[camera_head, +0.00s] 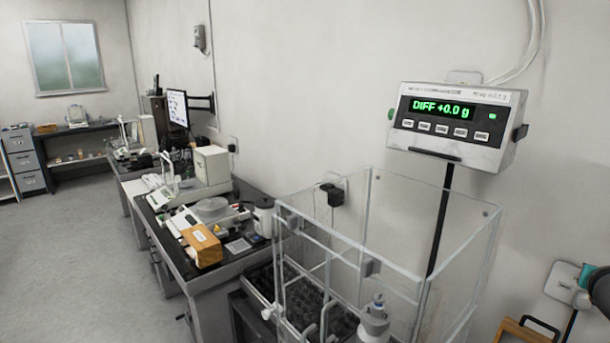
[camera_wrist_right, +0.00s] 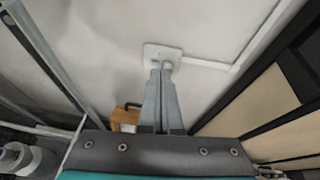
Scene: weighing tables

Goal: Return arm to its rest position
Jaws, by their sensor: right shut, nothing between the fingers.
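My right gripper (camera_wrist_right: 162,72) shows in the wrist view with its two grey fingers together and nothing between them. The fingers point toward the pale wall, and their tips overlap a white wall plate (camera_wrist_right: 150,52) in the picture; I cannot tell how far apart they are. A dark and teal part of my right arm (camera_head: 598,290) shows at the right edge of the head view, beside a wall plate (camera_head: 565,285). My left gripper is in neither view.
A clear-walled enclosure (camera_head: 400,195) stands right of centre, with a grey-white bottle (camera_head: 374,322) inside. A display reading "DIFF +0.0 g" (camera_head: 458,125) stands above it. A wooden case (camera_head: 522,332) with a dark handle is at lower right. Cluttered benches run left; the floor (camera_head: 75,255) is clear.

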